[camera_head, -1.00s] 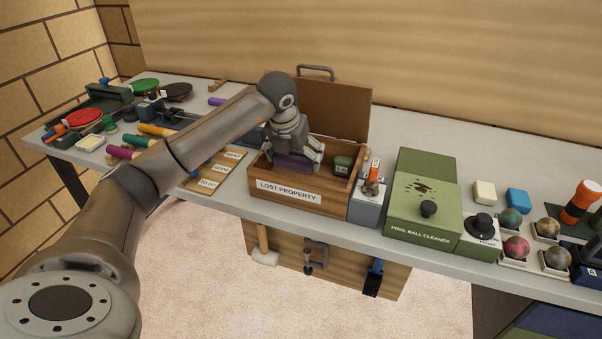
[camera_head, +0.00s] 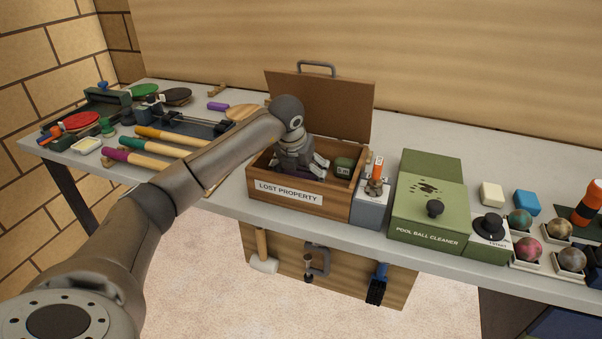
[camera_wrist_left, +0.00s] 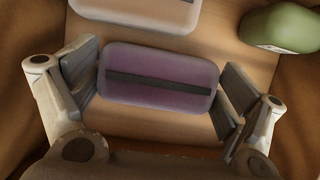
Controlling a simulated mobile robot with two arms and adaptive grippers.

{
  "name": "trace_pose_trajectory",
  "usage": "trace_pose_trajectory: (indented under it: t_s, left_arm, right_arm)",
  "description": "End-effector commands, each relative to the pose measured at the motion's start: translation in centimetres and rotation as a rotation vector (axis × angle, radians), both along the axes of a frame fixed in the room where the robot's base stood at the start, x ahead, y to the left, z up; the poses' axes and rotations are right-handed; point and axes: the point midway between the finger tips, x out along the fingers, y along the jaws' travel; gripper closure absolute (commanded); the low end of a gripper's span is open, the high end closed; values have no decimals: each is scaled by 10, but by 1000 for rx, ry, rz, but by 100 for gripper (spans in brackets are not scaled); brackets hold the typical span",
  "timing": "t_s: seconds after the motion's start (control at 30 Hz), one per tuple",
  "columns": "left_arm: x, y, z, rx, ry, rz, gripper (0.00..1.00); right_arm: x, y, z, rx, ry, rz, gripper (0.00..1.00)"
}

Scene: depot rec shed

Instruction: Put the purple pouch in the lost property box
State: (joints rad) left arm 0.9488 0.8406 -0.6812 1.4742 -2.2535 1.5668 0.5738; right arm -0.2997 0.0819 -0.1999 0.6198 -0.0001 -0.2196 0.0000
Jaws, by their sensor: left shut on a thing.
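The wooden lost property box (camera_head: 258,190) stands on the bench with its brown lid (camera_head: 325,100) raised. My left gripper (camera_head: 298,180) reaches down inside it, behind the labelled front wall. In the left wrist view the purple pouch (camera_wrist_left: 160,92), with a dark zip-like strip, lies between the two finger pads, and the gripper is shut on it. The pouch is low over the box's wooden floor; I cannot tell whether it touches. In the head view the front wall and gripper hide it. My right gripper is not in view.
A grey box with an orange-topped thing (camera_head: 372,210) and the green pool ball cleaner (camera_head: 430,205) stand to the right. Several paddle handles (camera_head: 165,135) lie to the left.

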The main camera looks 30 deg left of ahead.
Motion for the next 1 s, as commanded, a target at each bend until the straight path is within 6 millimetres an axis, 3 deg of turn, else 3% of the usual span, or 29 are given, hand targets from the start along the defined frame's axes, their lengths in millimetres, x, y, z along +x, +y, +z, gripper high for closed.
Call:
trace_pose_trajectory:
  t_s: [0.03,0.07,0.1,0.57,1.0]
  left_arm:
    - [0,0,-3,0,1,0,35]
    - [0,0,-2,0,1,0,4]
    - [0,0,-2,0,1,0,0]
    - [-1,0,6,0,-1,0,0]
    - [-34,-8,86,0,-4,0,0]
  right_arm:
    - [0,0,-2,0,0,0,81]
    - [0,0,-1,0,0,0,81]
    - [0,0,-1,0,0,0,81]
    - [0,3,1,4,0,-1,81]
    - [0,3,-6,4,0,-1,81]
